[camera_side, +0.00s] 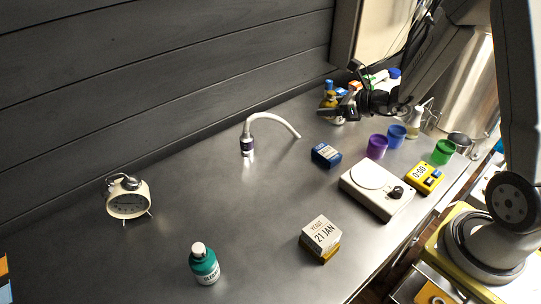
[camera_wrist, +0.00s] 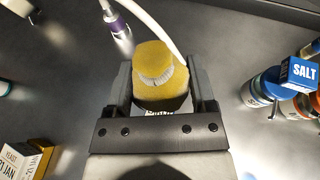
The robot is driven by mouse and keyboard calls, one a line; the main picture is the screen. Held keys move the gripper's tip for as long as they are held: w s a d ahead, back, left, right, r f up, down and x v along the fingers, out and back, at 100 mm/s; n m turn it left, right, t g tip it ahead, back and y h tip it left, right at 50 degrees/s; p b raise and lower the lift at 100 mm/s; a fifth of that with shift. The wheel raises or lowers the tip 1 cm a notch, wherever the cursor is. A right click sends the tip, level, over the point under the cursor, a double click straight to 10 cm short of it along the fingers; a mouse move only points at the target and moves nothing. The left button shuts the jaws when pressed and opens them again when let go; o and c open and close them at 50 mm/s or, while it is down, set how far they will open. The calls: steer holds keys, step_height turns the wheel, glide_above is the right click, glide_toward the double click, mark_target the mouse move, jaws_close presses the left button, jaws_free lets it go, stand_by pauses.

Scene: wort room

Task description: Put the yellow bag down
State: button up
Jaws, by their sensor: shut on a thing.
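The yellow bag (camera_wrist: 150,55) is between the two fingers of my gripper (camera_wrist: 163,90) in the wrist view. I cannot tell whether the bag touches the counter.
A white hose with a dark-collared end (camera_side: 248,145) lies left of the gripper. A blue box (camera_side: 326,155), white scale (camera_side: 376,190) and purple cup (camera_side: 377,146) stand in front. A box labelled SALT (camera_wrist: 301,73) is at the right in the wrist view. The counter's left middle is clear.

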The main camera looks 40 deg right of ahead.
steer(key=w+a+n+g+y, duration=0.2)
steer(key=a+n+g+y, duration=0.1)
steer(key=a, duration=1.3)
steer(key=shift+w+a+n+y, duration=0.4)
steer(key=shift+n+y, duration=0.5)
steer(key=shift+n, duration=0.1)
steer(key=a+n+g, duration=0.1)
steer(key=a, duration=0.3)
steer(key=s+a+n+g+y, duration=0.1)
steer(key=a+g, duration=0.1)
steer(key=a, duration=0.3)
steer(key=s+a+n+g+y, duration=0.1)
steer(key=a+n, duration=0.1)
steer(key=a, duration=0.2)
steer(key=shift+s+a+r+g, duration=0.1)
steer(key=shift+s+a+g, duration=0.1)
steer(key=shift+g, duration=0.1)
jaws_close()
glide_above(193, 183)
steer(key=s, duration=0.2)
steer(key=f, duration=0.8)
steer(key=shift+w+d+f, duration=0.1)
steer(key=shift+w+d, duration=0.15)
steer(key=shift+d, duration=0.05)
steer(key=shift+w+a+f, duration=0.2)
steer(key=shift+w+f, duration=0.25)
steer(key=shift+f, duration=0.1)
